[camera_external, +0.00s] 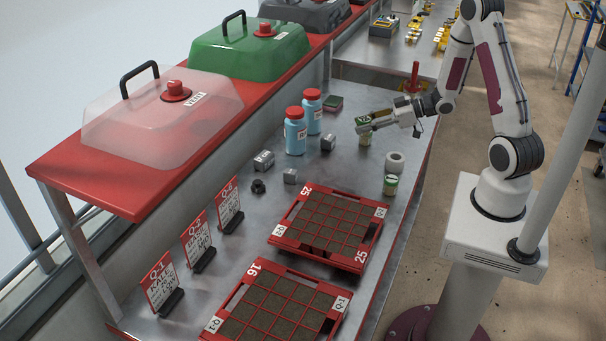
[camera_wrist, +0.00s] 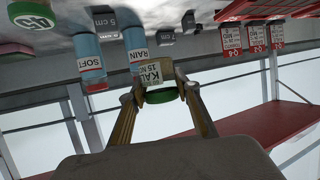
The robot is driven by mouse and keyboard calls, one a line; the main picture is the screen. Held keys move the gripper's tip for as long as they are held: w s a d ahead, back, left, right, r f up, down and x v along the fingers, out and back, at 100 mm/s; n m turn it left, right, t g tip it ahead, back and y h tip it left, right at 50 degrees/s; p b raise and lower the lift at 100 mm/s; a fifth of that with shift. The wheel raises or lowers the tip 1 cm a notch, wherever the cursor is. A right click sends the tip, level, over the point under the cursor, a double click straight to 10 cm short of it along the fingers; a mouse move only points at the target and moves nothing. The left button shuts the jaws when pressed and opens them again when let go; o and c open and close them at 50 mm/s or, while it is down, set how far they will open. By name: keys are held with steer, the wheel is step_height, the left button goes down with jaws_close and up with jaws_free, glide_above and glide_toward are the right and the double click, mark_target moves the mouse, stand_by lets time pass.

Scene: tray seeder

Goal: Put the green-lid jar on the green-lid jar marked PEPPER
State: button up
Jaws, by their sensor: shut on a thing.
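My gripper (camera_external: 367,127) is shut on a small jar with a green lid (camera_wrist: 160,96). The wrist view appears upside down. It shows a finger on each side of the lid, and a pale label reading "KAL…" on the jar's body (camera_wrist: 157,75). In the external view the held jar's pale body (camera_external: 365,139) shows below the fingers, over the bench. Another small jar (camera_external: 390,185), pale with green on it, stands on the bench nearer the trays, apart from my gripper. Its label is too small to read, so I cannot tell whether it says PEPPER.
Two blue bottles with red caps (camera_external: 295,131) (camera_external: 313,111) stand left of my gripper. A white ring (camera_external: 395,162) lies beside the standing jar. Grey blocks (camera_external: 264,160), red seed trays (camera_external: 274,239) and sign cards (camera_external: 197,241) occupy the bench. A red shelf (camera_external: 120,186) runs along the left.

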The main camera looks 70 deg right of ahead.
steer(key=s+a+r+n+g+y, duration=0.1)
steer(key=s+a+r+n+y, duration=0.15)
steer(key=s, duration=0.25)
steer(key=n+g+y, duration=0.4)
steer(key=n, duration=0.1)
glide_above(392, 178)
steer(key=shift+a, duration=0.1)
steer(key=shift+f, duration=0.2)
steer(key=shift+f, duration=2.8)
steer(key=shift+f, duration=0.1)
steer(key=shift+f, duration=2)
steer(key=shift+f, duration=0.1)
